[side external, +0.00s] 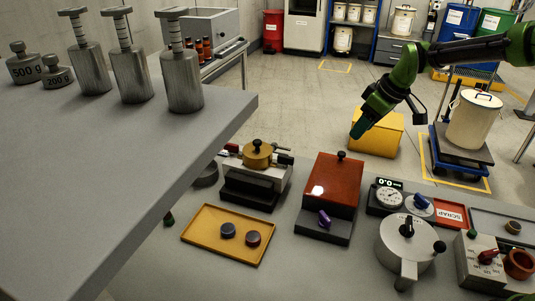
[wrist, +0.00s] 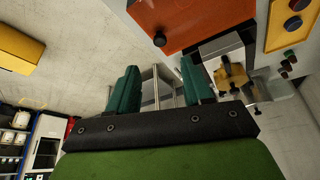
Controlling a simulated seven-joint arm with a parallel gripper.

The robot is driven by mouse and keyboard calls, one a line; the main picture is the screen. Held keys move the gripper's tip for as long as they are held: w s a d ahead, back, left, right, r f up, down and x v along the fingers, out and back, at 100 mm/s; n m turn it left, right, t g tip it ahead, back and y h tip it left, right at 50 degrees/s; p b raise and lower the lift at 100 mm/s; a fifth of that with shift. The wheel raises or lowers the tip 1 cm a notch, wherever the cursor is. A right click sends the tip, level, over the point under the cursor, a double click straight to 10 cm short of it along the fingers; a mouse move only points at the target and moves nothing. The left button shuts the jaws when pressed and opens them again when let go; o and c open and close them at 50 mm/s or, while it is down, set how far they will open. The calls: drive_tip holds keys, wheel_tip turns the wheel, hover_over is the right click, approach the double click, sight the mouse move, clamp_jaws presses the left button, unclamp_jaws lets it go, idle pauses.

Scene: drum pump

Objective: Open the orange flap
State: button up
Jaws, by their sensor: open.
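The orange flap (side external: 334,178) is a red-orange sloping panel on a dark box. A small black knob (side external: 341,155) stands at its far edge, and a purple handle (side external: 324,219) sits at the front of the box. The flap lies down on the box and looks closed. In the wrist view the flap (wrist: 205,18) is at the top, with its black knob (wrist: 160,39) near the edge. My gripper (side external: 357,130) is in the air beyond the flap's knob edge, apart from it. Its green fingers (wrist: 160,78) are spread in the wrist view with nothing between them.
A brass-topped device (side external: 257,155) stands left of the box, and a yellow tray (side external: 205,241) with two round caps is at front left. A dial gauge (side external: 389,197) and grey pot (side external: 405,246) stand to the right. A grey shelf with weights (side external: 130,75) fills the left foreground.

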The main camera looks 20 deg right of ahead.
sight(342, 153)
drive_tip(key=x, duration=0.9)
drive_tip(key=shift+w+f, duration=0.15)
drive_tip(key=shift+f, duration=0.15)
drive_tip(key=shift+c, duration=0.3)
clamp_jaws()
